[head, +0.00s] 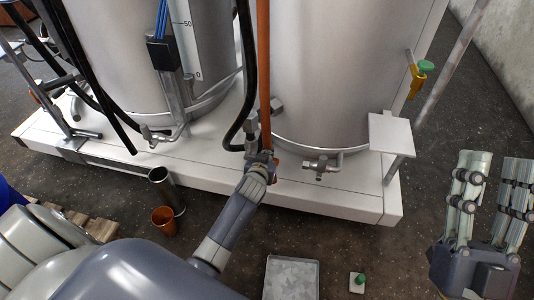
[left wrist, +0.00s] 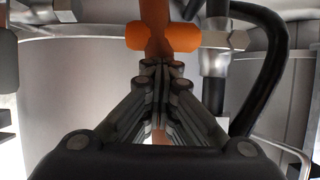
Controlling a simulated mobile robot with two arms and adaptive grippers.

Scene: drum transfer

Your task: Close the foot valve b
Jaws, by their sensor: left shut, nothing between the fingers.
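My left gripper (head: 262,158) reaches to the foot of the vertical orange-brown pipe (head: 264,75), in front of the right-hand tank. In the left wrist view its fingers (left wrist: 163,70) are together and empty, with the tips just below an orange crosspiece (left wrist: 150,38). I cannot tell whether the tips touch it. In the head view the gripper mostly hides this spot; only a bit of orange (head: 276,166) shows beside it. No label shows which valve is b. My right gripper (head: 496,168) is open and empty at the right, away from the tanks.
The right-hand tank (head: 335,75) and left-hand tank (head: 110,50) stand on a white plinth (head: 340,200). A black hose (head: 247,70) hangs close beside my left gripper. A metal outlet (head: 322,165) sticks out to its right.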

